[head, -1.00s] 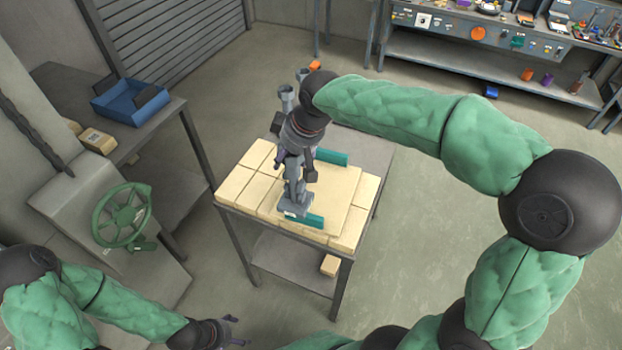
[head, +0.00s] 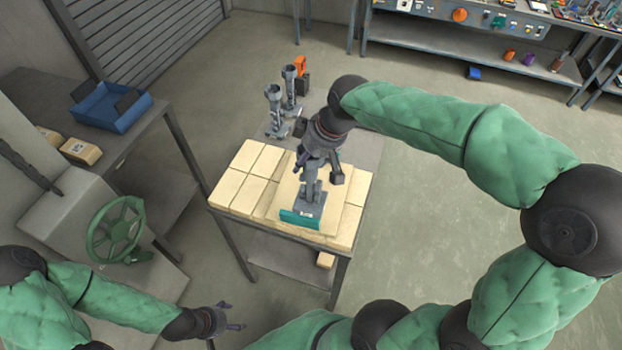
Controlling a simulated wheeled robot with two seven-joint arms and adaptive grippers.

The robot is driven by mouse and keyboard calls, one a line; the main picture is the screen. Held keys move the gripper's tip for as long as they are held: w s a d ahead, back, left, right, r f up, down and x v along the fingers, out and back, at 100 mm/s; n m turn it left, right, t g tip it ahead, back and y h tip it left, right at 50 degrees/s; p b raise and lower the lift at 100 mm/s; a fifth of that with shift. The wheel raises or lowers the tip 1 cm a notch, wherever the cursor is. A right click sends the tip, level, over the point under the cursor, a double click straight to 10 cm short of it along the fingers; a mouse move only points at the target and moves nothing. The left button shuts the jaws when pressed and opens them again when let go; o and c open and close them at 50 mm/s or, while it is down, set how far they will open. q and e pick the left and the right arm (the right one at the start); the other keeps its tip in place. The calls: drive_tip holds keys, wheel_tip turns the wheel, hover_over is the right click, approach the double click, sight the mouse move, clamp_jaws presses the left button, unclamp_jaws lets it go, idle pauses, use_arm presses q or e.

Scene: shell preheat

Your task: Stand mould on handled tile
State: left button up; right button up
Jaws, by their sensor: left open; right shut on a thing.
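The mould (head: 311,197) is a grey upright piece with a flat foot and a small white label. My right gripper (head: 318,165) is shut on its upper part. The mould stands upright over the handled tile (head: 287,200), a large cream slab on a brick-topped table. I cannot tell whether the foot touches the tile. My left gripper (head: 232,317) is open and empty, low at the left of the table.
Two more grey moulds with funnel tops (head: 273,105) (head: 290,85) stand on the table's grey rear part, near an orange-and-black tool (head: 301,72). A green handwheel (head: 115,230) and a blue bin (head: 110,105) are at the left. The floor right of the table is clear.

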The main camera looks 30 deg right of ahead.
drive_tip(key=w+d+f+p, duration=0.1)
drive_tip(key=w+d+f, duration=0.6)
drive_tip(key=w+f, duration=0.4)
drive_tip(key=shift+w+d+f, duration=0.15)
drive_tip(key=shift+w+f, duration=0.25)
drive_tip(key=shift+f, duration=0.55)
drive_tip(key=shift+f, duration=0.2)
drive_tip(key=o, duration=1.7)
drive_tip(key=shift+r, duration=0.1)
